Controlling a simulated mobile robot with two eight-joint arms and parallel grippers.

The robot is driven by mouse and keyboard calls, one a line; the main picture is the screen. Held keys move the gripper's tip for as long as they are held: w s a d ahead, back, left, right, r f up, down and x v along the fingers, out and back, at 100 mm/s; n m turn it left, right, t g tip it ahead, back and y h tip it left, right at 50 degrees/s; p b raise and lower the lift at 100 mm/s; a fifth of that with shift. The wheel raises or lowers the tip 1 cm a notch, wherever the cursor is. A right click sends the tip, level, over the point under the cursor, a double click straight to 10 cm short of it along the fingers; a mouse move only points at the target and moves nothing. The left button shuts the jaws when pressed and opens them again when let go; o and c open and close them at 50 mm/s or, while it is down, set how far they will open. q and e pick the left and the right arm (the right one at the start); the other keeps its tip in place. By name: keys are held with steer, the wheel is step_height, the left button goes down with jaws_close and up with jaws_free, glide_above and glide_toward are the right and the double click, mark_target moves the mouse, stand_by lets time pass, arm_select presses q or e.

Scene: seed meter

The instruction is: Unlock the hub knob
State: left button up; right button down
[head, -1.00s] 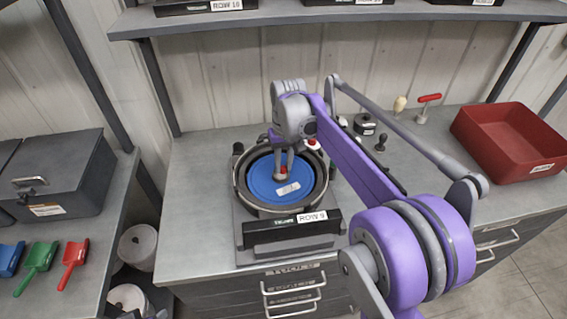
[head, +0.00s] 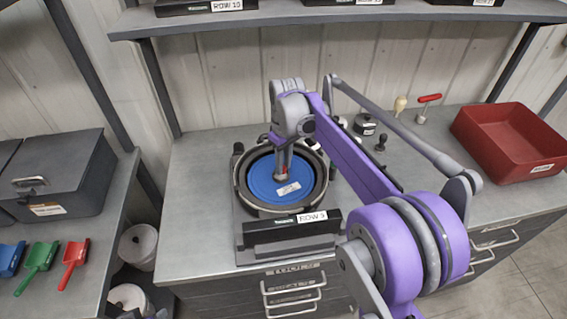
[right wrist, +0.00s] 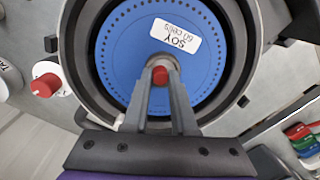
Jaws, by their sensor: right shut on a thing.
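The seed meter (head: 240,212) sits on the grey bench with a blue disc (head: 267,181) in its round dark housing. The disc carries a white label reading SOY, clear in the right wrist view (right wrist: 175,35). The hub knob at the disc's centre has a red top (right wrist: 160,76). My right gripper (head: 282,172) reaches down from above and is shut on the hub knob, one finger on each side. In the head view the fingers hide part of the knob. My left gripper is not in view.
A red bin (head: 512,142) stands at the bench's right. A red-handled tool (head: 427,104) and other small items stand at the back. Scoops and a grey case (head: 65,175) are on the left bench.

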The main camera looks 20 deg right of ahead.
steer(key=c, duration=0.7)
jaws_free()
steer(key=r, duration=1.1)
steer(key=shift+w+d+p, duration=0.1)
steer(key=shift+d+p, duration=0.15)
steer(key=shift+p, duration=0.15)
steer(key=shift+f, duration=0.1)
